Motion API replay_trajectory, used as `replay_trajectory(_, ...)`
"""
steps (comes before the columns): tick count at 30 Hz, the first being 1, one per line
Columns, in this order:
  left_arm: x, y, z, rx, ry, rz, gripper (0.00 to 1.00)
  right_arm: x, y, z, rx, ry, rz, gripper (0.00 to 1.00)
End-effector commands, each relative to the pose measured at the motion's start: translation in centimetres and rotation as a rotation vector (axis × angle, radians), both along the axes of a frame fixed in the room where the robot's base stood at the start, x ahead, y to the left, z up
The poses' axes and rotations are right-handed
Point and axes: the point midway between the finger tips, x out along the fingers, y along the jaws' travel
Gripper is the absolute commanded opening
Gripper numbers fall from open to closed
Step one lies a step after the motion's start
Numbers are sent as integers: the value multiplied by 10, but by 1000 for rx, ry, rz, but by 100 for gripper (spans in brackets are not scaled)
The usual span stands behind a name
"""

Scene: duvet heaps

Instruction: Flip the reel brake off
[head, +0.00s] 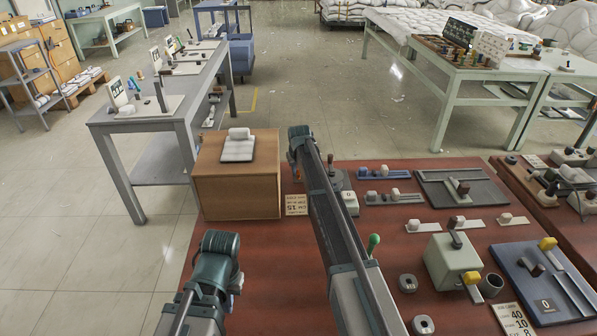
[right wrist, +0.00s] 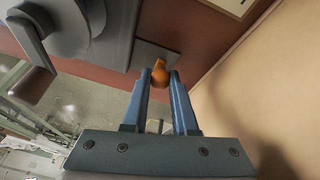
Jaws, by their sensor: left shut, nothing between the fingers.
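The grey reel (right wrist: 75,30) with its dark brown crank handle (right wrist: 35,85) is at upper left in the right wrist view. An orange knob (right wrist: 160,73) on a grey plate (right wrist: 152,54) stands beside it. I take the knob for the brake lever. The two blue fingers of my right gripper (right wrist: 161,77) lie either side of the knob. I cannot tell whether they press on it. In the head view the reel's grey base (head: 345,180) is partly hidden behind my right arm. My left gripper (head: 236,283) hangs at lower left, shut and empty, away from the reel.
A wooden box (head: 238,190) with a white roll on top stands close left of the reel. A paper card (head: 296,204) lies beside it.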

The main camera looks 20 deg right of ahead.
Motion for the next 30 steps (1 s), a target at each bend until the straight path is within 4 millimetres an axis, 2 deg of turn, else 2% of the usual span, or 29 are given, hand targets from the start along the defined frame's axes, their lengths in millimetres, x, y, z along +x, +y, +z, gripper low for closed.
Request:
replay_trajectory(1, 0, 0, 0, 0, 0, 0, 0, 0, 0, 0, 0, 0, 0, 10)
replay_trajectory(3, 0, 0, 0, 0, 0, 0, 0, 0, 0, 0, 0, 0, 0, 0)
replay_trajectory(11, 0, 0, 3, 0, 0, 0, 0, 3, -1, 2, 3, 16, 0, 0)
replay_trajectory(19, 0, 0, 21, 0, 0, 0, 0, 21, -3, 6, 48, 241, 0, 0)
replay_trajectory(24, 0, 0, 23, 0, 0, 0, 0, 23, -4, 5, 70, 342, 1, 0)
replay_trajectory(30, 0, 0, 22, 0, 0, 0, 0, 21, -4, 5, 75, 367, 0, 0)
